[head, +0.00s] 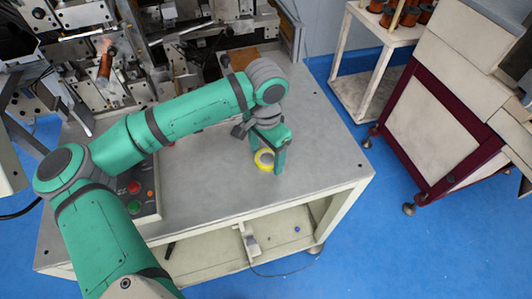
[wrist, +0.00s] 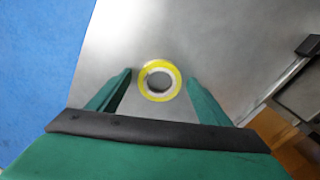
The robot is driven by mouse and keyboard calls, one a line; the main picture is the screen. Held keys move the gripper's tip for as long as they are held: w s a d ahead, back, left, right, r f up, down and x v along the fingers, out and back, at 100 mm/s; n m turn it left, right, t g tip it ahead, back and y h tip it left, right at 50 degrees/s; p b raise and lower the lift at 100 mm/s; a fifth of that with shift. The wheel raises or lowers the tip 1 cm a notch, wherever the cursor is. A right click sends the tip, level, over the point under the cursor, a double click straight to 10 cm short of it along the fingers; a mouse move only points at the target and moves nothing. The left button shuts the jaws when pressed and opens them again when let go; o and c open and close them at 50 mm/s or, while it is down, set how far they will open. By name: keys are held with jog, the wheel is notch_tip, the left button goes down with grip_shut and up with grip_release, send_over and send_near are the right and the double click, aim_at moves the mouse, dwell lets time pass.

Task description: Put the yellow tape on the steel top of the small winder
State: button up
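The yellow tape (head: 264,159) is a ring lying flat on the grey steel top (head: 215,185) of the small winder, near its right part. In the wrist view the tape (wrist: 159,81) lies between and just beyond my two fingertips. My gripper (head: 268,166) points down at the tape. In the wrist view my gripper (wrist: 158,82) is open, with a gap between each finger and the tape. I cannot tell the exact height of the fingers above the steel top.
A control box (head: 143,195) with red and green buttons stands at the left of the top, partly behind my arm. Winding machinery (head: 105,65) fills the back left. A white shelf with copper coils (head: 385,22) and a maroon-trimmed cabinet (head: 432,130) stand at the right. The top's front right is clear.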

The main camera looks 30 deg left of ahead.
jog(key=shift+r, duration=0.15)
notch_tip(320, 180, up, 12)
dwell(0.5)
dwell(0.5)
